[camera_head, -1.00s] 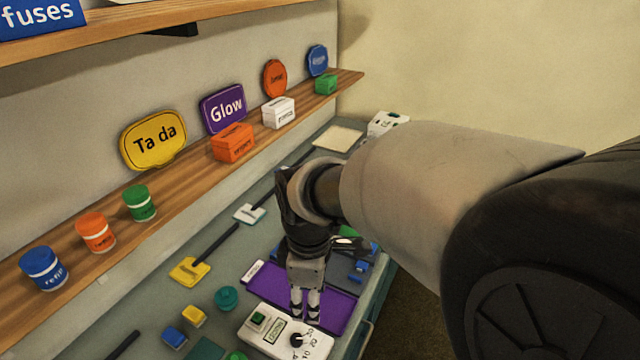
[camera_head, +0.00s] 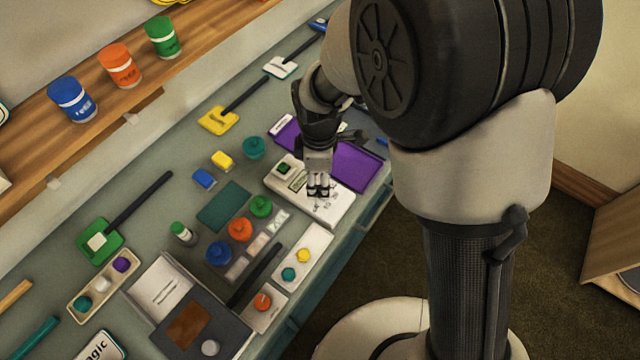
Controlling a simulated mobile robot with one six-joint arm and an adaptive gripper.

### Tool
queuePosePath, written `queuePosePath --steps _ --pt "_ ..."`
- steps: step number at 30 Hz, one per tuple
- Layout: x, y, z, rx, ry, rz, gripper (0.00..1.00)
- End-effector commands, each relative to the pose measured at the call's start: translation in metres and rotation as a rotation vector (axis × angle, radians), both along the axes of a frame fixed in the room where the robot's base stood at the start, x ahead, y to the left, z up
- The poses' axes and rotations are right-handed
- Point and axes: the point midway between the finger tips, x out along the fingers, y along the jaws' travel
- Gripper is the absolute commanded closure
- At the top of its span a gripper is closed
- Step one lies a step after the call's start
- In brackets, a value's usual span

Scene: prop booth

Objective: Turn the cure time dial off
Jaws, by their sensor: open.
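The white timer box (camera_head: 338,211) lies on the bench, with a green button (camera_head: 284,168) at its left end and a small display beside it. Dark printed marks show on its right part. My gripper (camera_head: 319,190) points down over that right part, where the black dial sits, and its fingertips hide the dial. The jaws are open, with little gap visible between the fingertips. I cannot tell whether they touch the dial or which mark it points to.
A purple tray (camera_head: 358,168) lies just behind the box. In front are green (camera_head: 261,206), orange (camera_head: 239,229) and blue (camera_head: 219,252) round-topped items and a white panel (camera_head: 318,243) with coloured knobs. The bench edge runs close on the right.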

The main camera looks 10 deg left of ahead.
Motion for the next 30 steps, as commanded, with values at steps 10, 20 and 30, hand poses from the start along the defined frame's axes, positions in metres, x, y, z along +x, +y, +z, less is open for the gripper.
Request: queuePosePath --steps 10,20,30 --pt "0.000 0.000 -0.035 0.000 -0.001 0.000 0.55" --pt "0.000 0.000 -0.035 0.000 -0.001 0.000 0.59" --pt "0.000 0.000 -0.035 0.000 -0.001 0.000 0.82"
